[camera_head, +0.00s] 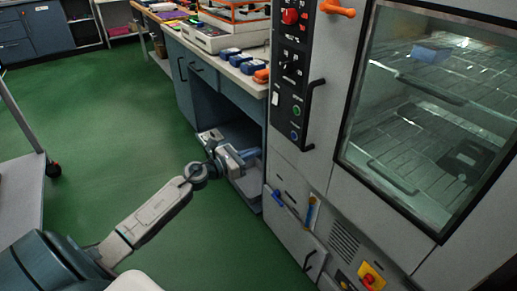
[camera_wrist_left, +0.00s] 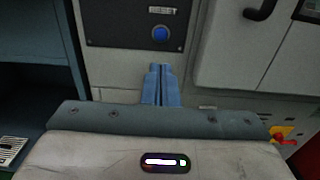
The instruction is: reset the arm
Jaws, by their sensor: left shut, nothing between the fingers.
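My left arm comes in from the lower left in the head view. Its gripper (camera_head: 248,154) is in front of the lower cabinet, just left of the big oven-like chamber (camera_head: 290,170). In the left wrist view the two blue fingers (camera_wrist_left: 161,84) are closed together with nothing between them. They point at the grey front of the chamber, below a dark panel with a blue button (camera_wrist_left: 160,34). Whether the fingertips touch the front, I cannot tell. My right gripper is in neither view.
The chamber's glass door (camera_head: 430,110) shows wire racks and a blue item inside. An orange handle (camera_head: 338,8) sits at its top. Blue and orange items lie on the counter (camera_head: 225,66). A wheeled cart (camera_head: 20,190) stands at left. Green floor (camera_head: 100,110) is open between.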

